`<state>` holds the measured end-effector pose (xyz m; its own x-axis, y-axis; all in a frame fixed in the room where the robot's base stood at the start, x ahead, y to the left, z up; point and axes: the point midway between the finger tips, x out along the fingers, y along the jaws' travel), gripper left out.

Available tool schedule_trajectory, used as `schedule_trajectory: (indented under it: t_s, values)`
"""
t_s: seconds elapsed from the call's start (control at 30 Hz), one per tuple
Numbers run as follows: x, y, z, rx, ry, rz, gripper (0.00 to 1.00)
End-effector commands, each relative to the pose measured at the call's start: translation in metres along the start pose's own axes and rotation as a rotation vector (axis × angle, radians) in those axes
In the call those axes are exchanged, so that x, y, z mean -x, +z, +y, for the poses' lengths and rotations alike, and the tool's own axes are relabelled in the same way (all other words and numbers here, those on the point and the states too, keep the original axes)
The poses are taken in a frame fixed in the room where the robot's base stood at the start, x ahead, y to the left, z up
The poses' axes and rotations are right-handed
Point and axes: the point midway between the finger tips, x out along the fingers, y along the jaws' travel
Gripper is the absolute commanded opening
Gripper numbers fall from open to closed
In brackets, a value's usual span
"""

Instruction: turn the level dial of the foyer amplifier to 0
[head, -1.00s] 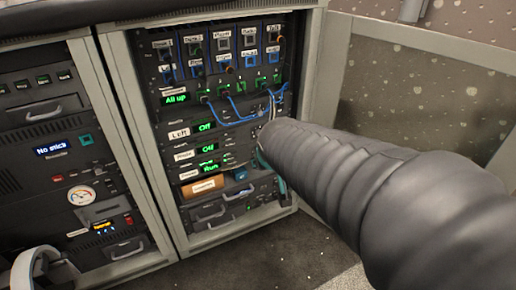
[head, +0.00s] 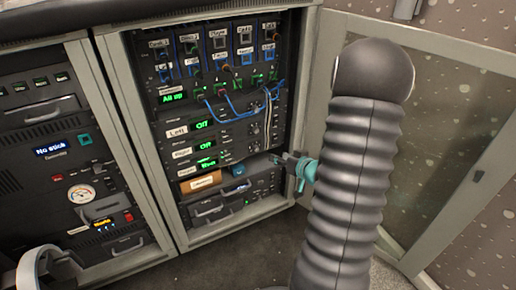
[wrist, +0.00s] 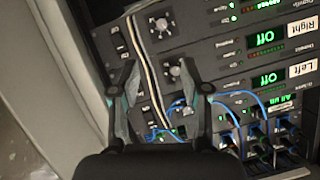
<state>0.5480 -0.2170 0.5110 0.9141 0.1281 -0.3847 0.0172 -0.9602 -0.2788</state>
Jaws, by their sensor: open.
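The foyer amplifier (head: 187,169) is the third labelled unit down in the right rack, below the Left and Right amplifiers, with a green "Run" display (head: 207,163). In the wrist view, turned over, a round dial (wrist: 160,24) near the top appears to line up with its row, whose display is cut by the top edge. Its pointer setting is too small to read. A second dial (wrist: 174,72) lines up with the Right amplifier's row.
Pale cables (wrist: 142,62) run past the left of the dials. Blue patch cables (head: 232,105) hang above the amplifiers. An orange box (head: 201,181) and a blue roll (head: 238,170) sit below. The open rack door (head: 412,140) stands at the right.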

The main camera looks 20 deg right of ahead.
Motion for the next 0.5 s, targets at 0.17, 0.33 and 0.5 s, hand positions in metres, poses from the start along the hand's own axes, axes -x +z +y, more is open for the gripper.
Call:
schedule_trajectory:
  t_s: [0.17, 0.33, 0.5]
  values:
    - [-0.004, 0.005, 0.002, -0.025, -0.028, 0.014, 0.46]
    - [-0.024, 0.005, 0.0, -0.024, -0.031, 0.013, 0.46]
    - [-0.056, 0.005, -0.001, -0.023, -0.031, 0.014, 0.46]
